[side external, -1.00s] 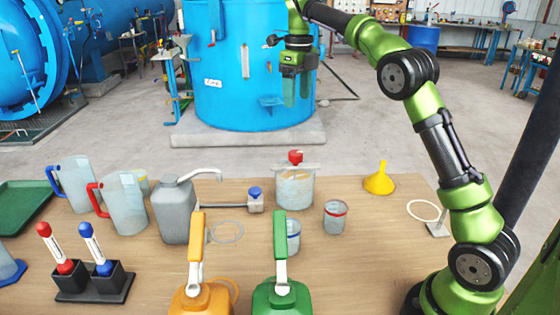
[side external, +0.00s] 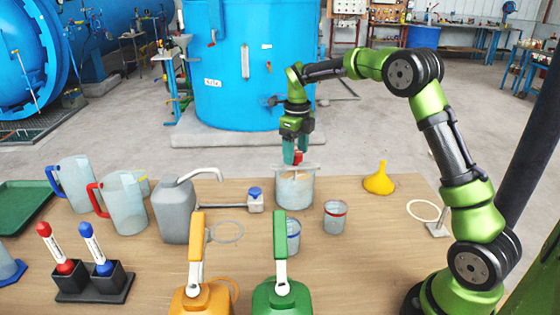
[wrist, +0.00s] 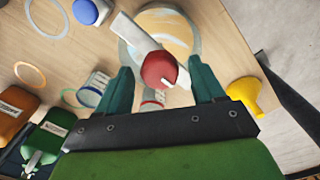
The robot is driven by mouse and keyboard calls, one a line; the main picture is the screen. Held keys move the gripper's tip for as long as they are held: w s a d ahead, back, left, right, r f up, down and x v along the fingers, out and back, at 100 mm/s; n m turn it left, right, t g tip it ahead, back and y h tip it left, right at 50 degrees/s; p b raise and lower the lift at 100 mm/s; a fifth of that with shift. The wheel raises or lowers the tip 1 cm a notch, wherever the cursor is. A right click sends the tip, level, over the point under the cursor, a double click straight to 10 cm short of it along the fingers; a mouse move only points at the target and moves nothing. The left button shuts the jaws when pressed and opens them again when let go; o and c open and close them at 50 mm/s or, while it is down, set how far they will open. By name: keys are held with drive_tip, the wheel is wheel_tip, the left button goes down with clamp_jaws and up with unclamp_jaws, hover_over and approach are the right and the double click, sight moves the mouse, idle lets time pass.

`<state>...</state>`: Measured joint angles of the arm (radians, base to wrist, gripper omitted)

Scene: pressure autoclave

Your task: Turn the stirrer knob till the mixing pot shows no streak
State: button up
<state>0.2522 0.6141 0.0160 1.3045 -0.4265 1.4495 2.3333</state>
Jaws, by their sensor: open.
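The mixing pot (side external: 294,190) is a clear vessel near the back edge of the table, with a pale bar across its top. The red stirrer knob (side external: 298,158) sits on that bar. In the wrist view the knob (wrist: 157,69) has a white mark on its side. My gripper (side external: 295,160) is pointing down over the pot. Its open fingers are on either side of the knob, with a visible gap to each in the wrist view. The pot's contents (wrist: 172,30) look tan with paler curved bands, partly hidden by the bar.
A blue knob on a small block (side external: 255,199) and a grey jug (side external: 175,212) are to the left.

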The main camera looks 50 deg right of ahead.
drive_tip(key=shift+f, duration=0.25)
drive_tip(key=c, duration=1.1)
drive_tip(key=shift+o, duration=0.2)
